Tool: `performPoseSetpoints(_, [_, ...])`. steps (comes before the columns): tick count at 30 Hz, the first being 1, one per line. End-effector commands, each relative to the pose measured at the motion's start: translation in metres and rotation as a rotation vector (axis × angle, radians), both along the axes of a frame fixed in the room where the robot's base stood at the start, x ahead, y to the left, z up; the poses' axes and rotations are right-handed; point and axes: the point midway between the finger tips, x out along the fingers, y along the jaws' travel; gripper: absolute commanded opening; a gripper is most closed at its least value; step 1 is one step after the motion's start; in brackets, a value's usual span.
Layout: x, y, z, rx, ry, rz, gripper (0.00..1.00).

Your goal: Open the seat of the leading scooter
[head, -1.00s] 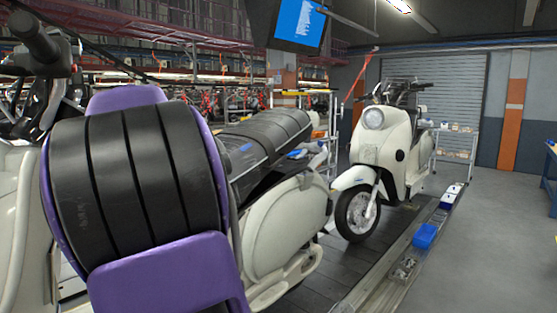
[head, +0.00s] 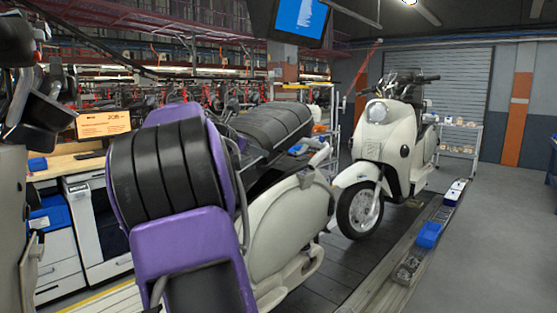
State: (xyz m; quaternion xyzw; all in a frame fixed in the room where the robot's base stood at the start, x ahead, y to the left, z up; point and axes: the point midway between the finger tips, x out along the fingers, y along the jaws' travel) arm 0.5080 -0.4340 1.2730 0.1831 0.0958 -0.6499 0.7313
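A cream scooter (head: 285,230) stands on the conveyor in the middle of the head view, its rear toward the right. Its ribbed black seat (head: 268,125) shows behind my purple and black arm, which hides its front and middle. I cannot tell whether the seat is fully down. A second cream scooter (head: 376,140) stands behind it at the right, upright, its front turned to the first one. My gripper is not in view.
A dark slat conveyor (head: 325,265) runs beneath the scooters. A workbench with white drawers (head: 58,258) and an orange screen (head: 103,123) stands at left. The grey floor (head: 490,250) at right is clear.

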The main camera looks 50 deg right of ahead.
Motion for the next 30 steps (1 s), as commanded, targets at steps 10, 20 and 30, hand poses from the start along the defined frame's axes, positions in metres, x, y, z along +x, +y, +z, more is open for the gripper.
performPoseSetpoints(10, [0.010, -0.070, -0.029, 0.000, 0.001, -0.003, 0.25])
performPoseSetpoints(20, [0.015, -0.103, -0.042, 0.000, -0.001, -0.001, 0.25])
performPoseSetpoints(30, [0.016, -0.105, -0.043, 0.000, -0.001, 0.001, 0.20])
